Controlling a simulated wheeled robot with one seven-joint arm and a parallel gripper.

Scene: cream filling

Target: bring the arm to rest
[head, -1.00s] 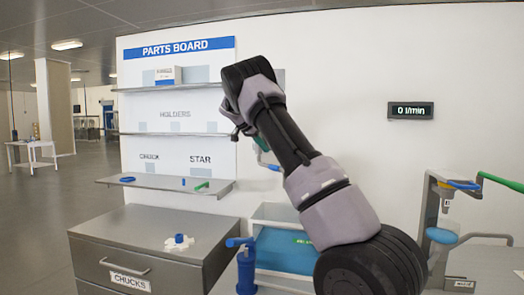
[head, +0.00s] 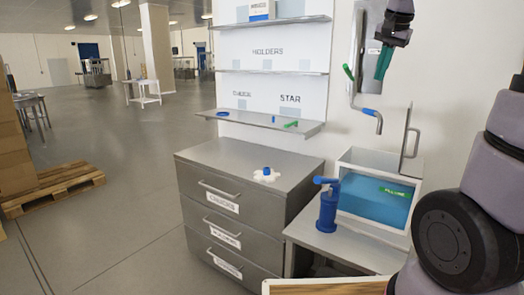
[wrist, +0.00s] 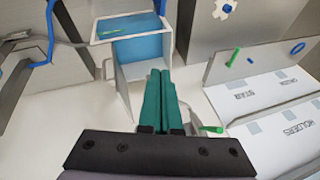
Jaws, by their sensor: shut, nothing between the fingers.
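My gripper (head: 380,68) hangs at the upper right of the head view, in front of the white wall, with its green fingers pointing down. In the wrist view its two green fingers (wrist: 160,98) lie side by side, shut, with nothing between them. They are in the air, apart from everything around them. My grey and black arm runs down the right edge of the head view. Part of the arm is cut off by the picture's edge.
An open bin with blue inside (head: 372,203) stands below my gripper, beside a blue pump-like device (head: 327,207). A grey drawer cabinet (head: 236,158), holding a white star-shaped piece (head: 267,175), stands left under a shelf (head: 263,122). A pallet (head: 60,187) lies far left; open floor between.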

